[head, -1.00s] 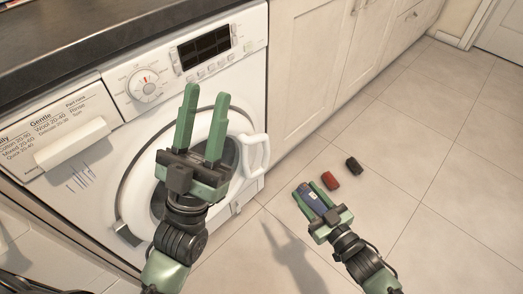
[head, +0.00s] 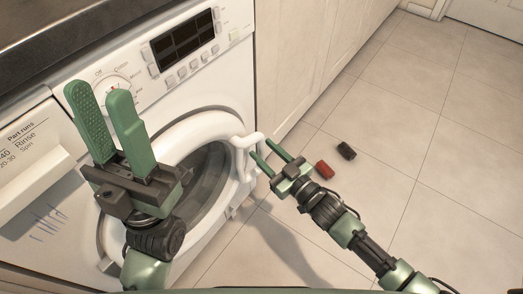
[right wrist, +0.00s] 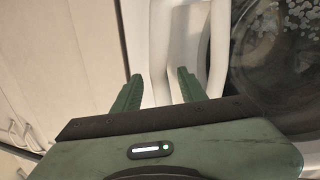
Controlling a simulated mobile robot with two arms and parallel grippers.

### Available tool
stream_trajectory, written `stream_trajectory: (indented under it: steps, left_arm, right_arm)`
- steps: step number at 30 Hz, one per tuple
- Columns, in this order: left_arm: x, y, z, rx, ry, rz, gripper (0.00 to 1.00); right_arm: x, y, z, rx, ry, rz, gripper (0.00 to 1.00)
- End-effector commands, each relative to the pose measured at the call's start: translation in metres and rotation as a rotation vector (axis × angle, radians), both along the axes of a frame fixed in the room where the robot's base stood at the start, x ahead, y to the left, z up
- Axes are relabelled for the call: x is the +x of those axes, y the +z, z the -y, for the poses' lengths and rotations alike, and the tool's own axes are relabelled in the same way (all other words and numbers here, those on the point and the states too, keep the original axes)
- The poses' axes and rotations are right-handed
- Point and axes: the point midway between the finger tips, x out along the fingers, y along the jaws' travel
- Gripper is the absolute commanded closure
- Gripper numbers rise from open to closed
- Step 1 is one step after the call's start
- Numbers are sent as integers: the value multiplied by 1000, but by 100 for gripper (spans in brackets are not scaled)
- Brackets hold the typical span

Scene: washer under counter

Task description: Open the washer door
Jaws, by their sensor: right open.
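The white washer (head: 225,85) stands at the left under a dark counter. Its round door (head: 190,128) has dark glass and looks closed against the front. A white looped handle (head: 243,141) sticks out from the door's right side. My right gripper (head: 260,148) is open at the handle's right edge. In the right wrist view, the white handle bar (right wrist: 160,45) runs in front of and between the open fingers (right wrist: 160,77); contact cannot be told. My left gripper (head: 97,95) is open and empty, raised in front of the washer, hiding the door's left part.
A red block (head: 325,170) and a black block (head: 346,150) lie on the tiled floor right of my right gripper. Cream cabinets (head: 300,60) adjoin the washer. The floor (head: 420,130) further right is clear.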

Motion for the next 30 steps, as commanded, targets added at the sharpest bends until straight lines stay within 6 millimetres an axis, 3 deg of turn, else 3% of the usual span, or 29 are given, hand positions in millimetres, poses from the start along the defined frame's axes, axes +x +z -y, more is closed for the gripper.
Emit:
stream_trajectory:
  steps: [4, 13, 18, 30]
  left_arm:
    - [0, -6, 0, 1, 1, -2, 64]
    - [1, -6, 0, 1, 1, -3, 64]
    - [1, -6, 0, 1, 0, -4, 64]
    - [1, -6, 0, 2, 0, -5, 64]
  right_arm:
    - [10, 0, -9, 1, 1, 1, 58]
    - [12, 0, -10, -1, 0, -1, 58]
    - [12, 0, -10, -1, 0, -1, 100]
    - [11, 0, -10, -1, 0, -1, 100]
